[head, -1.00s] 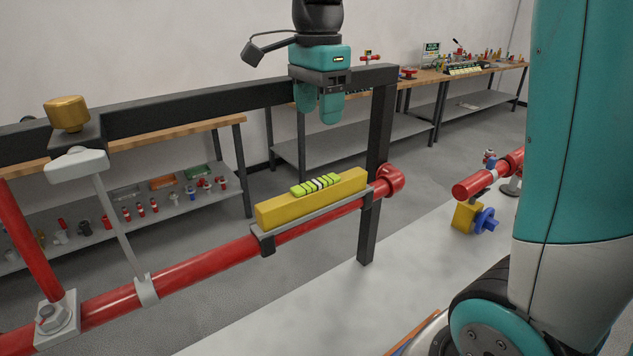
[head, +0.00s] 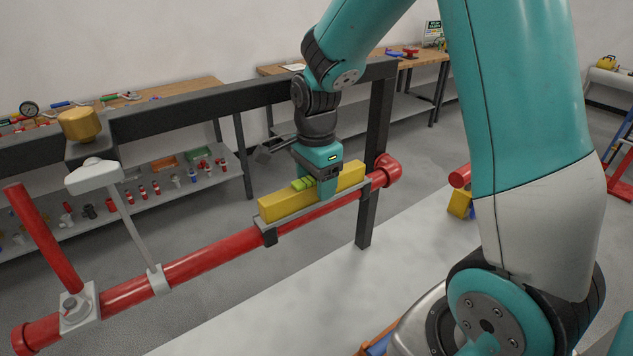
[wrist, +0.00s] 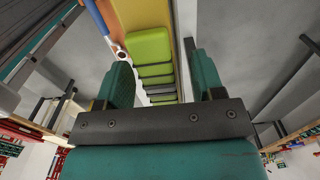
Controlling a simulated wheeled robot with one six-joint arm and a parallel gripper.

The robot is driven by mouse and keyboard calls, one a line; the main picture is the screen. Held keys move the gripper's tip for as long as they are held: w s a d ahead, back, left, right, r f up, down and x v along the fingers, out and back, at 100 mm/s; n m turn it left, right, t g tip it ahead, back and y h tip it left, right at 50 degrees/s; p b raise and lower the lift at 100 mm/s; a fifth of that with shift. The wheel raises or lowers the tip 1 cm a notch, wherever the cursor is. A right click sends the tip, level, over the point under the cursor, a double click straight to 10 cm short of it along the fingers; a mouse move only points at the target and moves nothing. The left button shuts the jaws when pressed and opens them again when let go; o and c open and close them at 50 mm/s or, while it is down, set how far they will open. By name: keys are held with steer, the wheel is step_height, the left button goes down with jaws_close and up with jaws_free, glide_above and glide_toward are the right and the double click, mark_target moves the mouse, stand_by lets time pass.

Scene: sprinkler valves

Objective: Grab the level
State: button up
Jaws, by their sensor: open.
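The level is a yellow bar (head: 284,206) with a green, striped grip on top. My gripper (head: 326,190) is down at the level's right half, with one teal finger in front of the bar in the head view. In the wrist view the two teal fingers (wrist: 165,85) stand apart on either side of the level's green grip (wrist: 151,50). The fingers hide part of the level, and I cannot tell whether either touches it.
The red pipe (head: 210,261) runs below the level, with a red end cap at right. A black frame beam (head: 200,109) passes behind my gripper, joined to a black post (head: 377,120). A grey hanger (head: 133,229) holds the pipe at left. Workbenches stand behind.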

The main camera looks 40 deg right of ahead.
steer(key=shift+f, duration=0.3)
jaws_close()
steer(key=shift+r, duration=0.1)
